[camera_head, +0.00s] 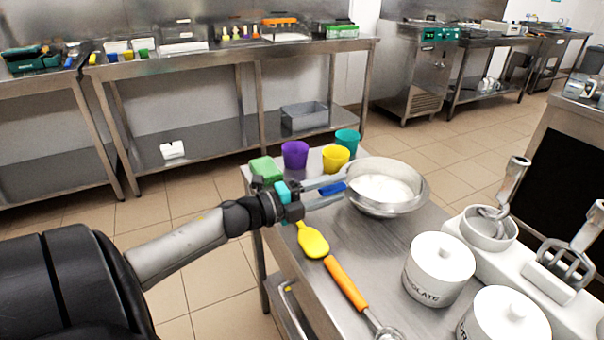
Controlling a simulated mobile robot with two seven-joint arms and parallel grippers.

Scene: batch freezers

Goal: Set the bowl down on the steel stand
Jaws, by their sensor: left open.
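The steel bowl (408,201) holds a white substance and looks upright at the far part of the steel stand (350,250). Its underside appears to rest on the top, with no clear gap. My left gripper (338,190) is open at the bowl's left side, its fingers pointing at the wall. I cannot tell whether a finger touches the bowl. My right gripper is out of view.
Purple (295,154), yellow (335,158) and teal (347,142) cups stand behind the gripper. A yellow spatula (312,241) and an orange-handled tool (346,283) lie in front. White lidded jars (439,268) and a white appliance (540,285) crowd the right.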

